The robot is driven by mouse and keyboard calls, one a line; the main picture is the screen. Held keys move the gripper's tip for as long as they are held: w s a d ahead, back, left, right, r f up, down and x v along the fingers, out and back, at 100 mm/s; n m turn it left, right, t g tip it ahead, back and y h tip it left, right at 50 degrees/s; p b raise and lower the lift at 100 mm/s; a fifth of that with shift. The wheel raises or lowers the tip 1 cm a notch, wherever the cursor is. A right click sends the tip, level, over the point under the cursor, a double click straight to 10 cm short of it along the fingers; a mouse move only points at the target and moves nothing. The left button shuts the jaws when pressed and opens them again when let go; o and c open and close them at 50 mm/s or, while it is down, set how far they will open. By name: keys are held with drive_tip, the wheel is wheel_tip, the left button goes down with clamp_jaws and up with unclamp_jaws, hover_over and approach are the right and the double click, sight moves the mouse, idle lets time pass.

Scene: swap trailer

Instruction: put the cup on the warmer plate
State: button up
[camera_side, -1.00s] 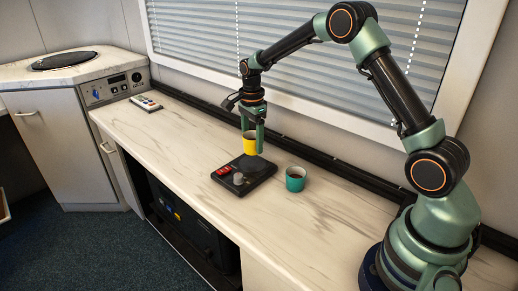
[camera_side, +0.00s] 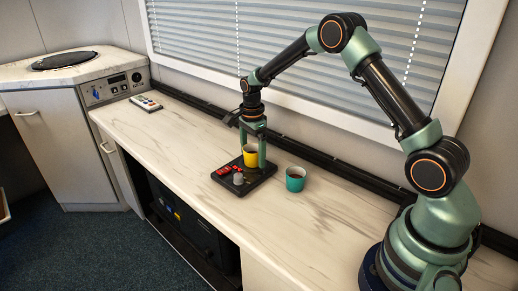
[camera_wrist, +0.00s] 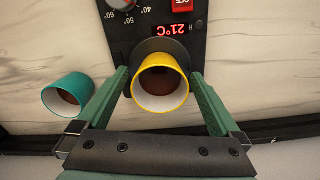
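The yellow cup (camera_side: 250,159) stands upright on the back part of the black warmer plate (camera_side: 262,179), on its round pad. It also shows in the wrist view (camera_wrist: 161,103), with brown liquid inside and the pad's edge visible around its far side. My gripper (camera_side: 252,158) points down with one finger on each side of the cup. In the wrist view my fingers (camera_wrist: 160,80) are spread, with narrow gaps between them and the cup. The gripper's palm is above the cup. The cup's underside is hidden.
A teal cup (camera_side: 295,179) with dark contents stands on the counter just right of the warmer. The warmer has a grey knob (camera_side: 238,179), a red switch and a display reading 21°C (camera_wrist: 167,31). The counter between is clear.

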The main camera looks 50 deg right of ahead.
drive_tip(key=s+a+r+n+t, duration=0.1)
drive_tip(key=s+r+n, duration=0.1)
drive_tip(key=r, duration=0.7)
drive_tip(key=s+a+r+n, duration=0.1)
drive_tip(key=r+n, duration=0.1)
drive_tip(key=r, duration=0.7)
drive_tip(key=s+a+r+n+t, duration=0.1)
drive_tip(key=s+a+n+t, duration=0.1)
drive_tip(key=s+n, duration=0.6)
drive_tip(key=s+a+r+n+t, duration=0.2)
drive_tip(key=s+a+n, duration=0.2)
drive_tip(key=s+n, duration=0.4)
drive_tip(key=shift+s+a+t, duration=0.2)
drive_tip(key=shift+s+t, duration=0.1)
drive_tip(key=shift+s, duration=0.7)
